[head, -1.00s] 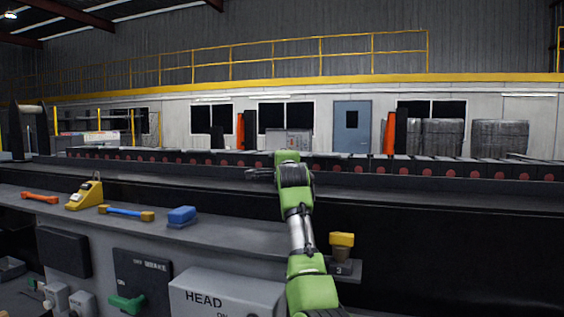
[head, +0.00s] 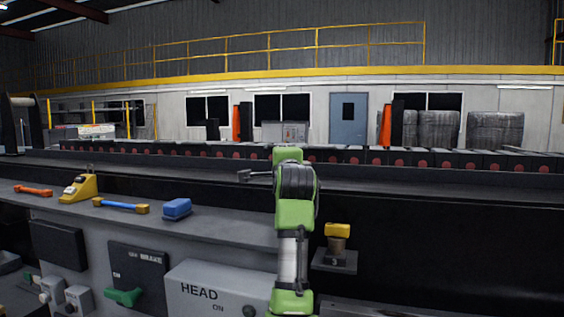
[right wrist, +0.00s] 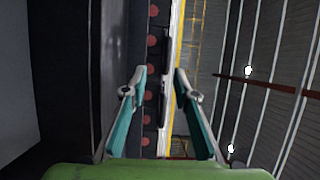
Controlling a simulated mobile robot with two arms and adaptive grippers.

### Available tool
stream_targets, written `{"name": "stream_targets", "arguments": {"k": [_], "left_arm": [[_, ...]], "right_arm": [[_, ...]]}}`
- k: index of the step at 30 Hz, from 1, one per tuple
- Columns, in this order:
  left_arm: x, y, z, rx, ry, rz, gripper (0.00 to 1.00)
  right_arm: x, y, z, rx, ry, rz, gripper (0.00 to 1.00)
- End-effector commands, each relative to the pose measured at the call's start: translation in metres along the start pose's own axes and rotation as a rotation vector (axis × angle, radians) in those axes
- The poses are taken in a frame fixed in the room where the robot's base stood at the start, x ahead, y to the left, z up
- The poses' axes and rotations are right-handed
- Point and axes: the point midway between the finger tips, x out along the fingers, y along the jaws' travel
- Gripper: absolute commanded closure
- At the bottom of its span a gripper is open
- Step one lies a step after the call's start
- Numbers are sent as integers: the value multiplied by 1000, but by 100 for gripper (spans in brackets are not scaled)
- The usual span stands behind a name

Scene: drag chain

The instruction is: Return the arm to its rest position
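My green and grey right arm rises from the bottom middle of the head view, in front of the dark machine and its roller conveyor. Its gripper (head: 256,176) shows small and grey at the upper end, pointing left above the counter. In the right wrist view the two teal fingers (right wrist: 160,70) stand apart with nothing between them. The fingers are clear of the conveyor, which shows behind them with its red discs (right wrist: 151,68). My left arm and gripper are not in view.
On the grey counter (head: 235,232) lie an orange-handled tool (head: 34,191), a yellow block-like device (head: 78,189), a blue bar with yellow ends (head: 120,205) and a blue block (head: 177,209). A yellow-topped knob (head: 337,231) stands close right of my arm. A HEAD box (head: 215,290) and green lever (head: 124,297) are below.

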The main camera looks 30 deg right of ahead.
Motion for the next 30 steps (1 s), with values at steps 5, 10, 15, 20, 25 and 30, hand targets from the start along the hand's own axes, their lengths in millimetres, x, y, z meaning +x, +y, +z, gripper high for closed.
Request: {"name": "stream_targets", "arguments": {"k": [5,10,15,20,25,30], "left_arm": [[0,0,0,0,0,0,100],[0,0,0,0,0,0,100],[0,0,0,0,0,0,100],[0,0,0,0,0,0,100],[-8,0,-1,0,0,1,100],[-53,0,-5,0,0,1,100]], "right_arm": [[-13,0,0,-1,1,0,73],[-16,0,0,-1,1,0,73],[-15,0,0,-1,1,-1,73],[-15,0,0,-1,1,-1,73],[-15,-9,0,-1,1,-2,73],[-14,-54,-1,0,1,-3,73]]}}
